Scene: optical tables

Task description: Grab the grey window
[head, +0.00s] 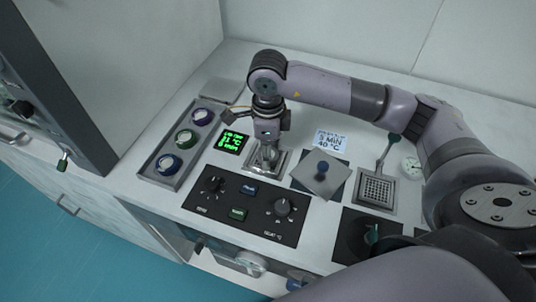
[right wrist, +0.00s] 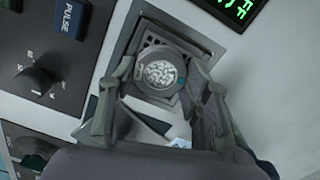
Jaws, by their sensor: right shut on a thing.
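The grey window (right wrist: 160,75) shows in the right wrist view as a round grey piece with a pale speckled centre. It sits over a dark square grate in a metal-framed seat (right wrist: 128,42). My right gripper (right wrist: 160,92) has its fingers on both sides of it and is shut on it. In the head view my right gripper (head: 267,153) points down at the same metal seat (head: 283,163), and it mostly hides the grey window there. My left gripper is not in view.
A grey tray (head: 150,172) with several round lidded pieces stands left. A black control panel (head: 240,205) with knobs and buttons lies in front. A tilted grey plate with a knob (head: 320,175) and a perforated square basket (head: 376,189) are to the right. Two displays stand behind.

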